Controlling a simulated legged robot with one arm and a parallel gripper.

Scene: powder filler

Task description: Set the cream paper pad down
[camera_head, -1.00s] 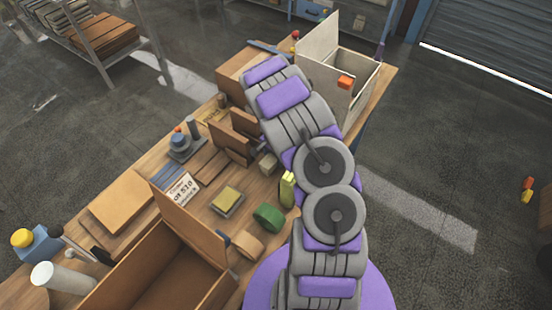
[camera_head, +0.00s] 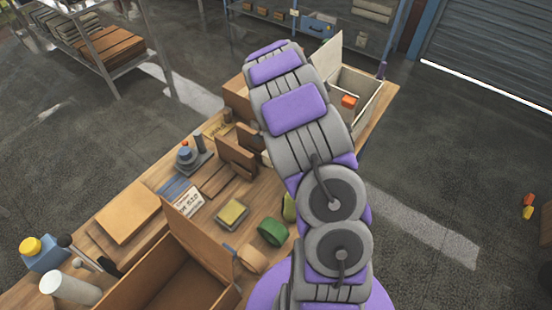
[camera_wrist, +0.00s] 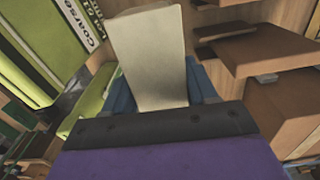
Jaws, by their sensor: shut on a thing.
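In the wrist view the cream paper pad (camera_wrist: 150,50) is a pale block standing out from between the blue fingers of my gripper (camera_wrist: 160,92). The gripper is shut on it. The pad's lower end is hidden by the gripper body. Wood-coloured surface shows beyond the pad's right side; I cannot tell whether the pad touches it. In the head view my own arm hides the gripper and most or all of the pad.
Brown wooden pieces (camera_wrist: 262,52) lie right of the pad. A card labelled "Coarse" (camera_wrist: 80,22) is at upper left.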

